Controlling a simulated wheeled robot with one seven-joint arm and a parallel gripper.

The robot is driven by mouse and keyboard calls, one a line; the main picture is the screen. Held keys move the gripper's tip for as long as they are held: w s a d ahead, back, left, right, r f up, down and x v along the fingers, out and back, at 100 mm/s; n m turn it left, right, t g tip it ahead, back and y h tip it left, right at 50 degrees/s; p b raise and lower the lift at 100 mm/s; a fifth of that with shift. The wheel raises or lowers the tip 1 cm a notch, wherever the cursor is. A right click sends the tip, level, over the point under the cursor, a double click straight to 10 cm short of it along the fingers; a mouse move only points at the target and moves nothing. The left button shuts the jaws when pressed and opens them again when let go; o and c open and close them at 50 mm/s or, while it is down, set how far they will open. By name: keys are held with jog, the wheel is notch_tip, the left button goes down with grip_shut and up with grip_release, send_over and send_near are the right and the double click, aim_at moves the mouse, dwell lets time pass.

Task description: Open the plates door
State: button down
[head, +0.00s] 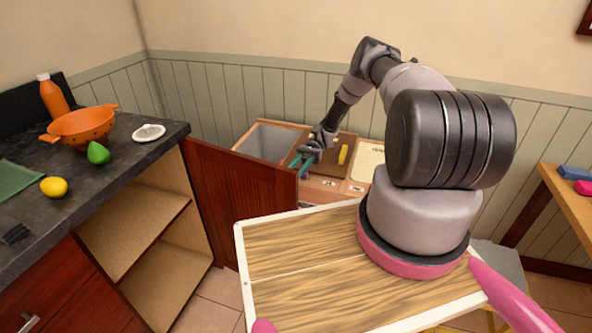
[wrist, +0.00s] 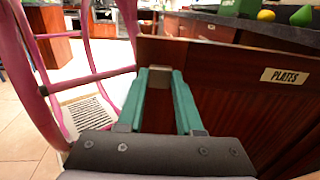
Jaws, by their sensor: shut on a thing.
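The plates door (head: 240,195) is a dark red-brown panel that stands swung out from the counter cabinet, and the shelves behind it show. In the wrist view the door (wrist: 245,110) bears a white label reading PLATES (wrist: 285,76). My gripper (head: 302,163) is at the door's free upper edge in the head view.
The open cabinet (head: 150,230) has bare wooden shelves. The dark counter (head: 100,180) holds an orange colander (head: 84,125), a lemon (head: 54,187) and a green fruit (head: 98,153). A wooden unit with a grey bin (head: 270,142) stands behind the door. A table (head: 570,200) is at right.

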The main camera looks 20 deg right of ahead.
jog(key=c, duration=0.6)
grip_release()
jog(key=shift+o, duration=0.2)
jog(key=v, duration=1)
jog(key=shift+w+d, duration=0.3)
